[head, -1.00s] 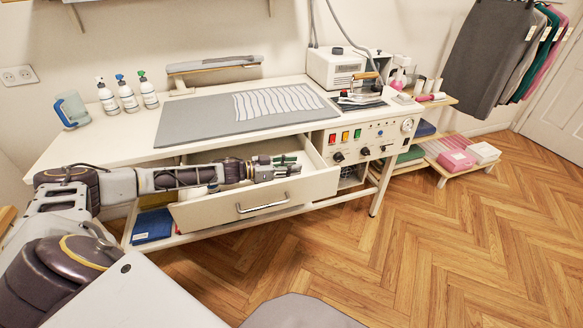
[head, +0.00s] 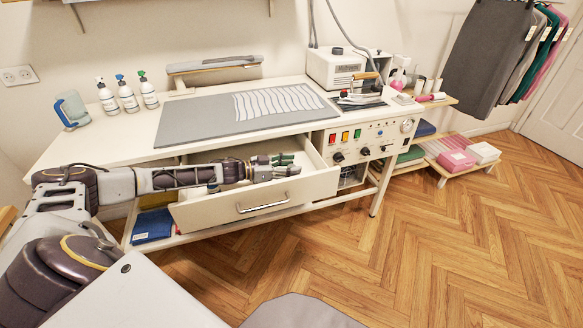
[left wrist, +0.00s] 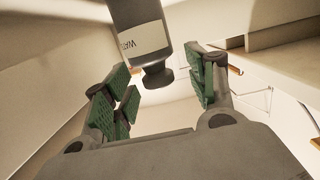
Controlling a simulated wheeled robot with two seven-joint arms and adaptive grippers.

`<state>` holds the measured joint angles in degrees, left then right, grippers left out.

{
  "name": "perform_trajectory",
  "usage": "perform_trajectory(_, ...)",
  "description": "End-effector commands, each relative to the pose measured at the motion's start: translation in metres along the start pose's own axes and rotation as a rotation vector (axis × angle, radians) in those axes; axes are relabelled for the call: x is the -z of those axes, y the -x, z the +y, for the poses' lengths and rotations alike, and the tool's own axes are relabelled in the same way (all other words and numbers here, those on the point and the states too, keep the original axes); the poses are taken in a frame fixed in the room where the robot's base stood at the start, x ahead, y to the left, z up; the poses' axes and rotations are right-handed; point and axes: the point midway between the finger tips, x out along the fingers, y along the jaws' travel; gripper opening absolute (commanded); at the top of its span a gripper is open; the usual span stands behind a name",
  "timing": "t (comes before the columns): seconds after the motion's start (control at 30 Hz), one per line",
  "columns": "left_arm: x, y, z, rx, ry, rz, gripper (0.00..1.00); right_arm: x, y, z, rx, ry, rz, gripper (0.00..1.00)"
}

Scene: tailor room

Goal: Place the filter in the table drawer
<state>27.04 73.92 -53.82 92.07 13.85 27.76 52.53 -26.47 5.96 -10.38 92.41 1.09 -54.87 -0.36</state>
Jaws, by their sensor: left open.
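The table drawer (head: 253,209) is pulled out below the white tabletop. My left arm reaches across it, and my left gripper (head: 287,165) is inside or just above it at the right part. In the left wrist view, a dark bottle-shaped filter (left wrist: 139,17) with a white label reading "WAT" lies beyond the gripper. Its narrower cap end points toward the gap between the open green finger pads of my gripper (left wrist: 163,92), with clear space on both sides. In the head view I cannot make out the filter behind my arm. My right gripper is not in view.
A control panel (head: 365,139) sits right of the drawer. The floor in front is clear.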

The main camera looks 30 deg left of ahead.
Motion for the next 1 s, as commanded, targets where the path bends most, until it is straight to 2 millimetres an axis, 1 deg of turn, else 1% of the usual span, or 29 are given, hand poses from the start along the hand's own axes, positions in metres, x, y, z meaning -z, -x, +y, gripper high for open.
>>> perform_trajectory(0.17,-0.001,0.011,0.000,0.000,0.000,-0.002,0.57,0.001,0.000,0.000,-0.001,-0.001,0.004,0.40)
perform_trajectory(0.37,-0.001,0.027,0.000,-0.001,0.000,-0.003,0.57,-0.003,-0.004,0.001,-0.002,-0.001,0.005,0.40)
perform_trajectory(0.6,-0.001,0.048,0.000,-0.001,0.001,-0.003,0.57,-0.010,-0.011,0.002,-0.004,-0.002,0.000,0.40)
perform_trajectory(1.0,0.000,0.085,0.000,0.000,0.000,-0.003,0.57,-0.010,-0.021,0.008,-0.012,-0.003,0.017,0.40)
